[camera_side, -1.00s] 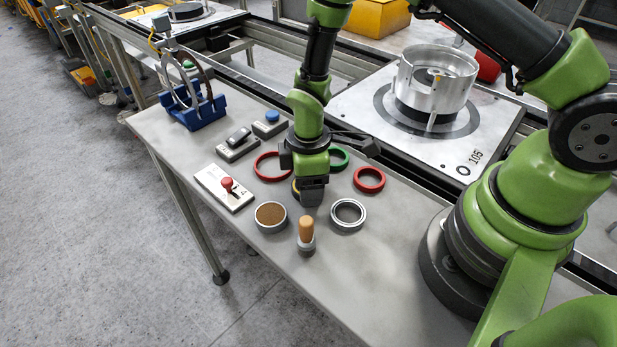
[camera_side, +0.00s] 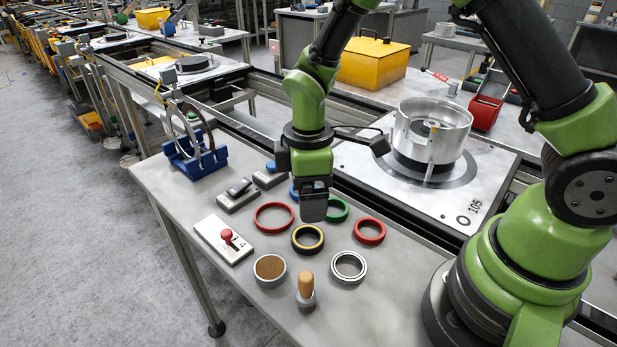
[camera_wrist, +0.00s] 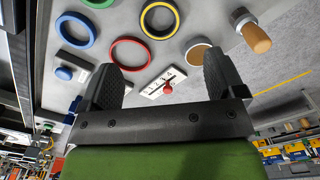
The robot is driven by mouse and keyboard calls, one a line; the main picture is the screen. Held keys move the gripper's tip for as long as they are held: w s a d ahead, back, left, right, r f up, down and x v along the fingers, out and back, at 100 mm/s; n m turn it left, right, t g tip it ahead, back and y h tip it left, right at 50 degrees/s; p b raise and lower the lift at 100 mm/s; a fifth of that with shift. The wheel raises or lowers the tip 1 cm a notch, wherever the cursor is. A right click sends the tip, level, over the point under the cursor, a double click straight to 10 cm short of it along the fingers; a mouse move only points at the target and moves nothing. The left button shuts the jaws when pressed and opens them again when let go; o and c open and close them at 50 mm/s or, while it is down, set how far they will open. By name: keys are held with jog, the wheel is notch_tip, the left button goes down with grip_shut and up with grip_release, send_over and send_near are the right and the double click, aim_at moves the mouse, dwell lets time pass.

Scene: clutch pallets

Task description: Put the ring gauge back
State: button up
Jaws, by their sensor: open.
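Several rings lie flat on the grey bench, and I cannot tell which is the ring gauge. They are a large red ring (camera_side: 256,222), a black and yellow ring (camera_side: 294,244), a green ring (camera_side: 345,213), a small red ring (camera_side: 383,235), a silver ring (camera_side: 336,272) and a blue ring (camera_wrist: 62,19), mostly hidden in the side view. A blue rack (camera_side: 208,164) at the bench's far left end holds upright rings. My gripper (camera_side: 314,210) is open and empty, pointing down above the rings. In the wrist view its fingers (camera_wrist: 165,82) are apart with no ring between them.
A lever plate (camera_side: 212,232), a brown-filled round tin (camera_side: 269,268), a wooden-handled tool (camera_side: 306,288) and a grey switch box (camera_side: 238,199) stand around the rings. A pallet (camera_side: 362,172) carrying a metal housing (camera_side: 432,135) lies behind. The bench's front left is bare.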

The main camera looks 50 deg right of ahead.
jog(key=s+d+r+m+t+y, duration=0.1)
jog(key=s+r+m+t, duration=0.15)
jog(key=r, duration=0.55)
jog(key=s+d+r+m+t, duration=0.1)
jog(key=s+r+m, duration=0.25)
jog(key=r, duration=0.35)
jog(key=s+d+r+m+t+y, duration=0.1)
jog(key=s+r+m+t, duration=0.2)
jog(key=s+r+m, duration=0.3)
jog(key=s+m, duration=0.2)
jog(key=s, duration=0.1)
jog(key=shift+t, duration=0.35)
